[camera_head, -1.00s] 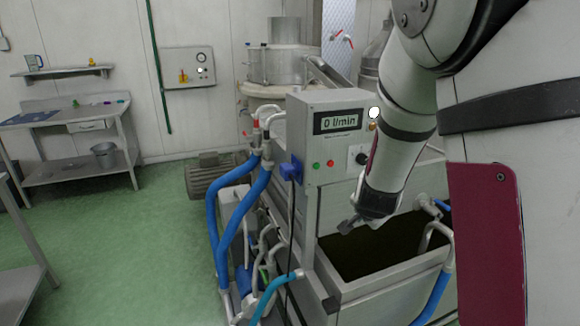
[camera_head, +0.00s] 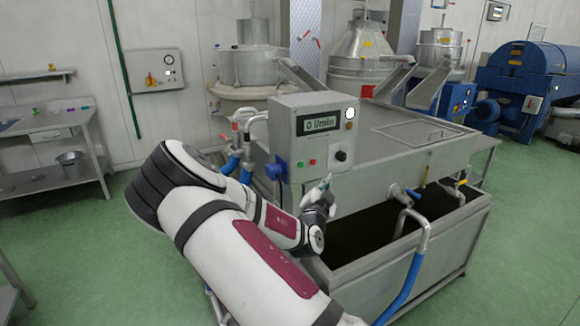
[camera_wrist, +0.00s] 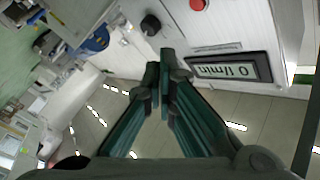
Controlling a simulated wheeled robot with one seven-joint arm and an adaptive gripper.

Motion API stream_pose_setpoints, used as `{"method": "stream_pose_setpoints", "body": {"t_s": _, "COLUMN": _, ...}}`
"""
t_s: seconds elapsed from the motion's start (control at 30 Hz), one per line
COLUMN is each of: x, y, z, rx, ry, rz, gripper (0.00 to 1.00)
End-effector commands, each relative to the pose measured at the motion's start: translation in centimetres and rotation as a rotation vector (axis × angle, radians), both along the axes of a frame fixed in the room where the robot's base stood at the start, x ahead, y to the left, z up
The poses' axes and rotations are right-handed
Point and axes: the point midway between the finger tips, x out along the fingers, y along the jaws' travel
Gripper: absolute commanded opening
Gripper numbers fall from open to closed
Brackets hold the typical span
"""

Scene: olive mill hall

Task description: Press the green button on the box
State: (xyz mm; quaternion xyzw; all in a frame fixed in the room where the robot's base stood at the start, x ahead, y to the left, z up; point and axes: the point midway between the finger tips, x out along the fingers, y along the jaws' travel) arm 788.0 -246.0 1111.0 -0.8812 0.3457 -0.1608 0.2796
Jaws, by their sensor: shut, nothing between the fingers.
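The grey control box (camera_head: 313,140) stands at the tank's corner, with a "0 l/min" display on its front. The green button (camera_head: 299,163) is low on that front, left of the red button (camera_head: 312,162). My gripper (camera_head: 326,182) is shut and empty, just below and right of the buttons; its gap to the panel is hard to judge. In the wrist view the closed fingertips (camera_wrist: 160,68) point toward the panel, with the black knob (camera_wrist: 150,25), the red button (camera_wrist: 197,4) and the display (camera_wrist: 235,70) beyond. The green button is not visible there.
The black knob (camera_head: 341,155) and a white round lamp (camera_head: 350,113) are also on the box. A blue fitting (camera_head: 276,171) sits at its left side. The open tank (camera_head: 375,240) with dark contents lies below right. Green floor is free at left.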

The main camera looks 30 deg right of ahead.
Motion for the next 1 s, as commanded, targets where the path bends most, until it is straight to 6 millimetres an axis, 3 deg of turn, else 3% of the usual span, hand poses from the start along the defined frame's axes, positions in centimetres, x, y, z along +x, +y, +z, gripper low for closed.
{"method": "stream_pose_setpoints", "body": {"t_s": 0.6, "x": 0.5, "y": 0.3, "z": 0.7, "rx": -0.044, "ry": -0.035, "rz": 0.022, "gripper": 0.00}}
{"method": "stream_pose_setpoints", "body": {"t_s": 1.0, "x": 5.2, "y": 0.6, "z": 0.3, "rx": -0.045, "ry": -0.035, "rz": 0.024, "gripper": 0.00}}
